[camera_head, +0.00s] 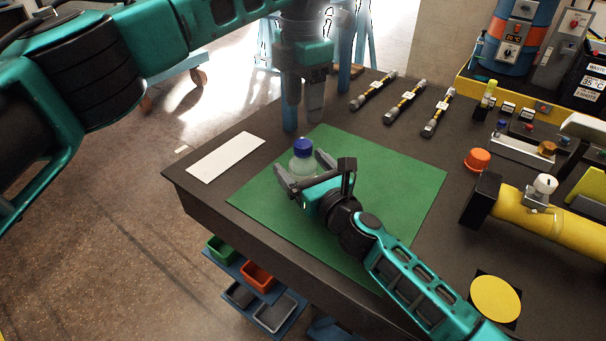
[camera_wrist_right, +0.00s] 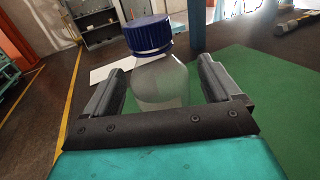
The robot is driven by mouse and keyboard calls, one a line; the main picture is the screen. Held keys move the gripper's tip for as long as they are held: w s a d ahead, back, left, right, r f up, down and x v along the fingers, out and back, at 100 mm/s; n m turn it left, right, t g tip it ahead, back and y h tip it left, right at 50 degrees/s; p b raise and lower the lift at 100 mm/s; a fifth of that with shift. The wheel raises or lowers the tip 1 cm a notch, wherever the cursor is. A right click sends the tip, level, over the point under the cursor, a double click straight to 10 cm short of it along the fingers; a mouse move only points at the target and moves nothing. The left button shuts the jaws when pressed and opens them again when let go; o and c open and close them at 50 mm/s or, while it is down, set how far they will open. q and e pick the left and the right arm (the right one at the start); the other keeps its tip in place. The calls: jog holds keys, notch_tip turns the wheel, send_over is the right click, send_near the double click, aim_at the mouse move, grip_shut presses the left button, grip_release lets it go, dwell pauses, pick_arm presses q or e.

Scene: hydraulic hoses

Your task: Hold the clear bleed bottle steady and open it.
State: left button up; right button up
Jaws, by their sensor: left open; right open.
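The clear bleed bottle (camera_head: 301,164) stands upright on the green mat (camera_head: 400,185), with its blue cap (camera_head: 303,145) on. In the right wrist view the bottle (camera_wrist_right: 162,85) and its ribbed blue cap (camera_wrist_right: 148,35) show between the fingers. My right gripper (camera_head: 304,172) is open, low over the mat, with one finger on each side of the bottle's body. Whether either finger touches it I cannot tell. My left gripper (camera_head: 303,112) is open and points down, empty, above and behind the bottle, apart from the cap.
A white sheet (camera_head: 226,158) lies left of the mat. Several hoses (camera_head: 405,100) lie at the back. An orange cap (camera_head: 477,159), a yellow cylinder (camera_head: 560,220) and a yellow disc (camera_head: 495,298) are at the right. Small bins (camera_head: 258,276) sit below the table's front edge.

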jog(key=shift+x, duration=0.9)
jog(key=shift+c, duration=0.5)
